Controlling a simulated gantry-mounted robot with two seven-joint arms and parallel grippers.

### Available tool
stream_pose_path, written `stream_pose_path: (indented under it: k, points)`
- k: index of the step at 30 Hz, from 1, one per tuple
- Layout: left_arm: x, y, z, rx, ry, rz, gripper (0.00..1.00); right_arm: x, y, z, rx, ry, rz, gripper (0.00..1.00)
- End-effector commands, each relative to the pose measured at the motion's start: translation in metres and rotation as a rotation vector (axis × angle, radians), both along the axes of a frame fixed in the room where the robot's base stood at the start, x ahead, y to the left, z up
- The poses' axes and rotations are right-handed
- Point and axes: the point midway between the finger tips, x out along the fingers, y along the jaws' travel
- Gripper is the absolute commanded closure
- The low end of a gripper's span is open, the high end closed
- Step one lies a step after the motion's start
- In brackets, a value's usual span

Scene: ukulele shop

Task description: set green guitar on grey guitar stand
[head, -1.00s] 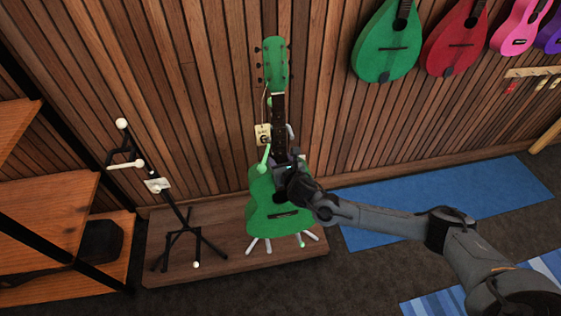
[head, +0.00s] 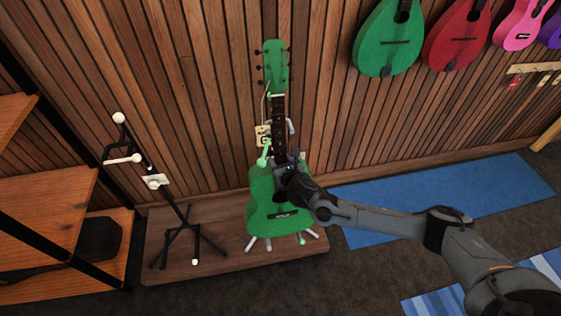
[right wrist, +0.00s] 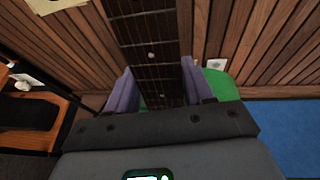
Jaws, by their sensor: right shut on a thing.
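The green guitar (head: 266,208) stands nearly upright at the grey guitar stand (head: 258,243), whose pale legs show below its body. Pale and green stand arms show beside the neck. The guitar hides most of the stand, so I cannot tell whether it bears the guitar's weight. My right gripper (head: 288,172) is shut on the guitar's neck just above the body. In the right wrist view the dark fretted neck (right wrist: 150,45) lies between the fingers of my right gripper (right wrist: 158,75). My left gripper is not in view.
A black guitar stand (head: 183,215) stands empty to the left on the same low wooden platform (head: 222,240). Wooden shelves (head: 50,205) are at the far left. A slatted wall is close behind the guitar. A blue mat (head: 430,200) lies on the right.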

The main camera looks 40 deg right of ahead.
Motion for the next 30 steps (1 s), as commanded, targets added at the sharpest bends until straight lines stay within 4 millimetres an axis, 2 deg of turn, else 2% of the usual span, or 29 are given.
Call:
stream_pose_path:
  k: [18,30]
  points:
    - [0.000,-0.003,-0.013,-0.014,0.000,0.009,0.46,0.003,-0.001,-0.018,0.002,-0.011,-0.001,1.00]
    - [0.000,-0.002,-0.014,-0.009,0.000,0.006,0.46,0.004,-0.001,-0.020,0.002,-0.011,-0.001,1.00]
